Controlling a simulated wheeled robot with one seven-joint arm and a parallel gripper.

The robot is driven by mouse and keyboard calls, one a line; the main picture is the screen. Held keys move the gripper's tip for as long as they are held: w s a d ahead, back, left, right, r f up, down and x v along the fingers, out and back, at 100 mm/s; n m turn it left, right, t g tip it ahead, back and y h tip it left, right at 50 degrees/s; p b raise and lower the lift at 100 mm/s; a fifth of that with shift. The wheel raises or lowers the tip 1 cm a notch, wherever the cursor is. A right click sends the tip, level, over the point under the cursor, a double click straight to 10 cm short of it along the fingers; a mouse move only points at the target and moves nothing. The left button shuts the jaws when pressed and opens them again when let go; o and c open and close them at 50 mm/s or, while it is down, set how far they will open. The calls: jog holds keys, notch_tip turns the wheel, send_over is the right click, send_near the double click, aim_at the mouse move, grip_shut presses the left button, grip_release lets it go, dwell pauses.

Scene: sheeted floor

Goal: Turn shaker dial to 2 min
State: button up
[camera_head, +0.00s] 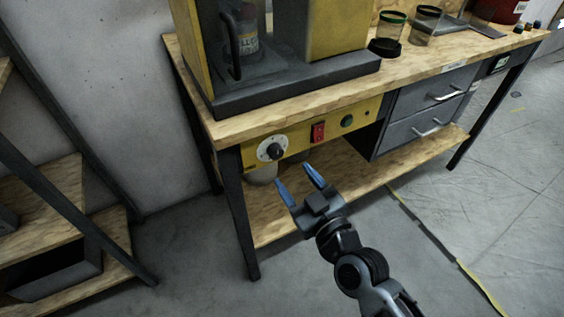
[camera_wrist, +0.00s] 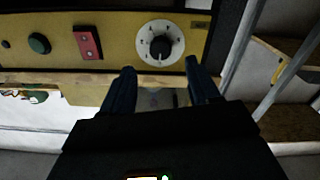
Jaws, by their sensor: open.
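The shaker dial (camera_head: 272,149) is a black knob on a white round scale, at the left end of a yellow panel (camera_head: 294,138) under the bench top. In the wrist view the dial (camera_wrist: 160,44) is above and between my fingertips, and its scale marks are too small to read. My gripper (camera_head: 295,178) is open and empty, with two blue fingers pointing toward the panel. It is apart from the dial, a little below it. In the wrist view the two fingers of my gripper (camera_wrist: 159,70) show dark.
A red switch (camera_head: 318,132) and a green button (camera_head: 347,121) are right of the dial. The shaker machine (camera_head: 300,85) stands on the bench top (camera_head: 420,58). Drawers (camera_head: 425,110) are to the right, a lower shelf (camera_head: 350,185) below. A wooden rack (camera_head: 60,225) stands left.

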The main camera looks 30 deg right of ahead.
aim_at(278, 156)
jog(key=w+p, duration=0.1)
jog(key=w, duration=0.6)
jog(key=shift+w, duration=0.25)
jog(key=c, duration=1)
